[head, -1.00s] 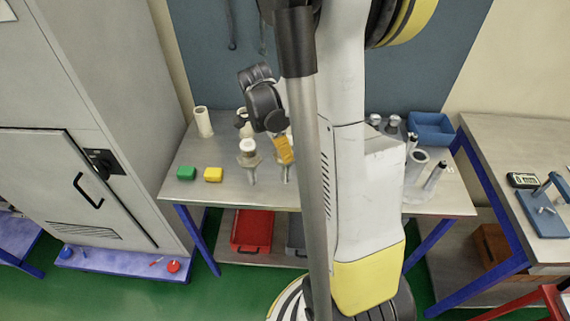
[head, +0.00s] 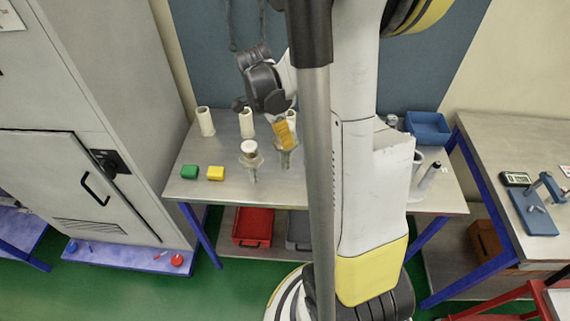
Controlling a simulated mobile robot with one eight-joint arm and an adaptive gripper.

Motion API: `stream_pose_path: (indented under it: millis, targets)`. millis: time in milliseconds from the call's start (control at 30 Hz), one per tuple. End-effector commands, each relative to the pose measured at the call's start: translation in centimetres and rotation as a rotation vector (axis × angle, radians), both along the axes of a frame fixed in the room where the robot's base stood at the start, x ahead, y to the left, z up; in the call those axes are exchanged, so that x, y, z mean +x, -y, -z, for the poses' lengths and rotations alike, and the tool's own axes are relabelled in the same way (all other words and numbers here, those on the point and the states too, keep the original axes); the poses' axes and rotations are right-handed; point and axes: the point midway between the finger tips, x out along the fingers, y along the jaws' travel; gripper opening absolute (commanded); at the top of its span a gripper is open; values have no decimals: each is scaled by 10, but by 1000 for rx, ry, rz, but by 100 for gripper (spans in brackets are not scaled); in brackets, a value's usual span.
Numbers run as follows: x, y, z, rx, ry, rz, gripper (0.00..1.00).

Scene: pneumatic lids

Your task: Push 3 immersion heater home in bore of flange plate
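My gripper (head: 286,135), dark with an orange-yellow part at its lower end, points down above the bench, left of my arm's column. Just below it stands a fitting (head: 286,158) with a tan plate-like collar and a thin stem. Whether the orange-yellow part touches it is too small to tell. To the left stands a similar fitting with a white cap (head: 249,147), a tan flange-like collar (head: 250,161) and a thin stem below. I cannot tell which part is the immersion heater or see the bore. Whether my fingers are open or shut is unclear.
On the bench (head: 225,192) are a green block (head: 189,200), a yellow block (head: 216,173) and off-white tubes (head: 205,121) at the back. A blue bin (head: 428,128) stands at the back right. My arm hides the bench's middle.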

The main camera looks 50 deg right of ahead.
Motion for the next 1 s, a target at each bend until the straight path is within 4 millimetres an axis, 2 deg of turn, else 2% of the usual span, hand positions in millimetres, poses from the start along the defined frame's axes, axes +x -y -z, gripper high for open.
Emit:
stream_pose_path:
  millis: [700,1000]
  targets:
    - [0,0,-48,0,0,0,2]
    - [0,0,-51,0,0,0,2]
